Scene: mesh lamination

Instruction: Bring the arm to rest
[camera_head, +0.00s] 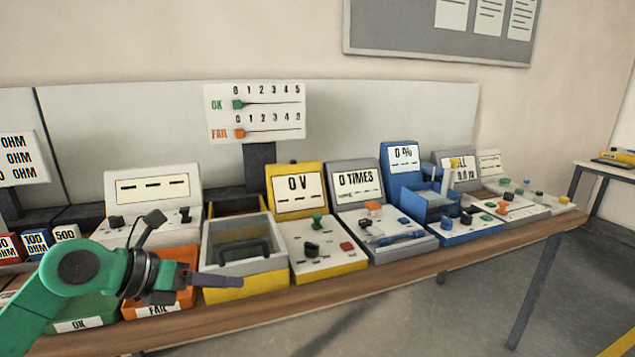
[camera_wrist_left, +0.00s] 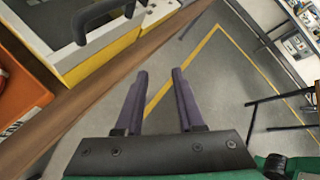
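My left arm is green and comes in from the lower left in the head view. Its gripper (camera_head: 218,282) is in front of the orange FAIL bin (camera_head: 160,300) and the yellow-grey box (camera_head: 245,287), near the table's front edge. In the left wrist view the gripper (camera_wrist_left: 158,95) has two purple fingers standing apart with nothing between them. Below them is the grey floor (camera_wrist_left: 215,65). My right gripper is not in view.
The wooden table edge (camera_head: 350,288) runs along the front, with several test stations behind it. A yellow 0 V station (camera_head: 335,268) stands right of the grey box. A green OK bin (camera_head: 90,315) sits at left. Open floor lies in front.

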